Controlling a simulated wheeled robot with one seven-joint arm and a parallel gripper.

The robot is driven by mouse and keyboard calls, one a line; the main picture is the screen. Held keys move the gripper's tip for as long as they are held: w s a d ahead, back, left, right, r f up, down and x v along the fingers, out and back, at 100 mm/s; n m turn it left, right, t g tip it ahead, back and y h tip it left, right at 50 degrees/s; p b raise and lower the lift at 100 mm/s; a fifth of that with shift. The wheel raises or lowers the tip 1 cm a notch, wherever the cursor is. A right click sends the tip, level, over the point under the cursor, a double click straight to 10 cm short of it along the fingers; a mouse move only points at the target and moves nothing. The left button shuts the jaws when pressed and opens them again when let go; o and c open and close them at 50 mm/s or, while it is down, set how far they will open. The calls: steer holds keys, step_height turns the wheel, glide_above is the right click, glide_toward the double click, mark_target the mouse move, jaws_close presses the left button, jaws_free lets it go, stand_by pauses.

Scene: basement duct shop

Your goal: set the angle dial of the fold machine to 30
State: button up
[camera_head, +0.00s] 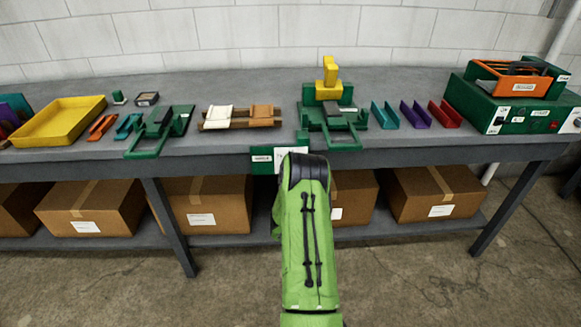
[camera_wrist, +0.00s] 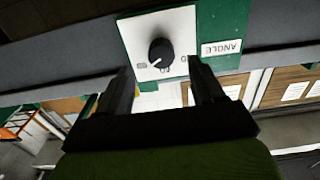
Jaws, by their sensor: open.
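The angle dial is a black round knob (camera_wrist: 161,53) on a white plate (camera_wrist: 178,22) in the wrist view. The plate sits on a green panel (camera_wrist: 235,28) with an upside-down ANGLE label. Small numbers lie around the knob's lower side, too blurred to read surely. A pale mark shows at the knob's lower left. My gripper (camera_wrist: 160,75) is open, its two fingers on either side below the knob, apart from it. In the head view the green panel (camera_head: 263,162) hangs at the bench's front edge below a green fold machine (camera_head: 330,115); my arm hides the knob and gripper.
The grey bench (camera_head: 225,150) holds a yellow tray (camera_head: 60,120), another green machine (camera_head: 160,130), coloured channel pieces (camera_head: 415,113) and a green box (camera_head: 500,105) with an orange tray. Cardboard boxes (camera_head: 205,203) stand on the shelf below. The floor in front is clear.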

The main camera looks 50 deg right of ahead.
steer(key=p+x, duration=0.2)
steer(key=x, duration=0.4)
steer(key=shift+w+d+r, duration=0.2)
steer(key=shift+w, duration=0.05)
steer(key=shift+c, duration=0.4)
steer(key=c, duration=1)
